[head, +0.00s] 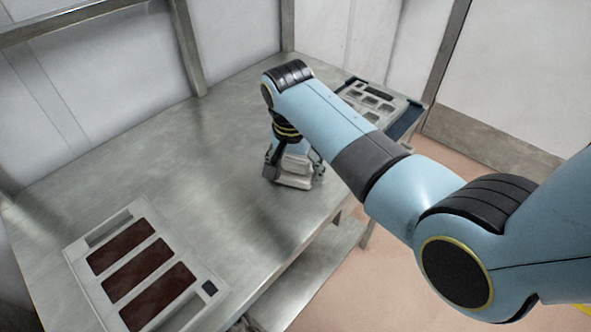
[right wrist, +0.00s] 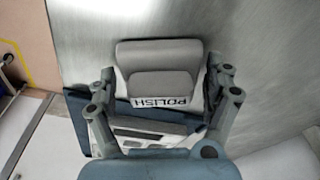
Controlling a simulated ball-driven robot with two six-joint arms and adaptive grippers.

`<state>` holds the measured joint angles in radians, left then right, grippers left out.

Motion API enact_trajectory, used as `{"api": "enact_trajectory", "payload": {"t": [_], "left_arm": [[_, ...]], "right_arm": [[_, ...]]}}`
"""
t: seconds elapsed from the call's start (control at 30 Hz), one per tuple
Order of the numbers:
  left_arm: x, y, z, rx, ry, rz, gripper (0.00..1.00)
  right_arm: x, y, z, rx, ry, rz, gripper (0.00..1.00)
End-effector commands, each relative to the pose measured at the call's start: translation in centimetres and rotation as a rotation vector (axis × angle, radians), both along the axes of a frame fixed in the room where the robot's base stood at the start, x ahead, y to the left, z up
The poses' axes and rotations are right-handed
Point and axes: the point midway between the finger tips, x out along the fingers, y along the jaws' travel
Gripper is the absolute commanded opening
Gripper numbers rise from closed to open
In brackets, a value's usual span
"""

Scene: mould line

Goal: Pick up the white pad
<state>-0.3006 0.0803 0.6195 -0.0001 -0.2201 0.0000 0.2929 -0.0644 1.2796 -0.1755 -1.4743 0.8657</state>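The white pad (head: 292,181) is at the table's right edge in the head view, below my right gripper (head: 293,172). In the right wrist view the pad (right wrist: 157,56) shows as a pale grey-white block with a raised grip and a label reading POLISH. The two fingers of my right gripper (right wrist: 160,68) stand wide apart, one on each side of the pad, close to its edges. No finger clearly presses on it. Whether the pad touches the table is hard to tell. My left gripper is not in view.
A pale tray (head: 75,252) with several dark red-brown panels lies at the near left of the steel table (head: 160,150). A dark blue-edged tray (head: 410,126) with grey parts stands beyond my arm. The middle of the table is clear.

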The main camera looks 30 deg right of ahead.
Motion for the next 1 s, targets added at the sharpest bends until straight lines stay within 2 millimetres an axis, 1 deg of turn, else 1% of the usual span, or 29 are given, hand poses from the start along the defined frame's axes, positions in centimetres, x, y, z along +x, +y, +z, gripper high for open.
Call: {"api": "enact_trajectory", "payload": {"t": [0.03,0.3,0.33,0.53,0.67,0.77,0.87,1.0], "left_arm": [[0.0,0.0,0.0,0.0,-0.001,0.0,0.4],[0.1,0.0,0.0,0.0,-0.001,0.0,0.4],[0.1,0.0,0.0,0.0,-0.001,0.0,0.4],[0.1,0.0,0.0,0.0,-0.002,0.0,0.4],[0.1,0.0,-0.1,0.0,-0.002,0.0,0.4],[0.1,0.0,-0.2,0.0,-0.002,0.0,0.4],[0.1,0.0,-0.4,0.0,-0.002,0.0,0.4],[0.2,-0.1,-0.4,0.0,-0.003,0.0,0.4]], "right_arm": [[0.0,0.0,0.0,0.0,0.0,0.0,0.75],[0.0,0.0,0.0,0.0,0.0,0.0,0.4],[0.0,0.0,0.0,0.0,0.0,0.0,0.38],[0.0,0.0,0.1,0.0,0.0,0.0,0.38],[0.1,0.0,0.8,0.001,-0.002,0.0,0.38],[0.1,0.0,2.0,0.001,-0.004,-0.001,0.38],[0.2,0.0,3.9,0.0,-0.006,0.0,0.38],[-2.2,-2.0,5.7,-0.004,-0.001,-0.001,0.38]]}}
